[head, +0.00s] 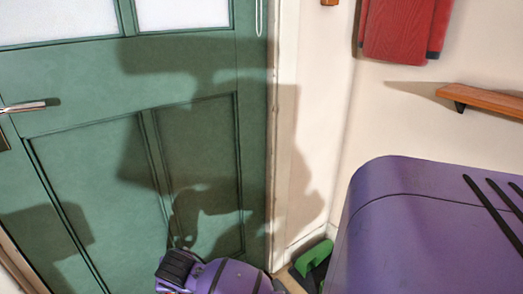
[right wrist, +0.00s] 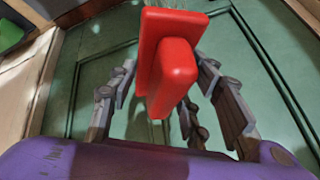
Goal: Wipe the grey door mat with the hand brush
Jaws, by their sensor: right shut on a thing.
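In the right wrist view my right gripper (right wrist: 166,82) is shut on a red thing, which I take for the hand brush (right wrist: 172,72). It has a flat red plate and a thick rounded bar, and the grey fingers stand on both sides of it. In the head view a purple part of my arm (head: 215,277) shows at the bottom edge, in front of the green door; the brush is not visible there. The grey door mat is not in either view. My left gripper is not in view.
A green door (head: 190,150) with a metal handle (head: 25,107) fills the left. A green object (head: 314,258) stands low in the corner by the door frame. A wooden shelf (head: 485,101) and a red hanging thing (head: 398,30) are on the right wall.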

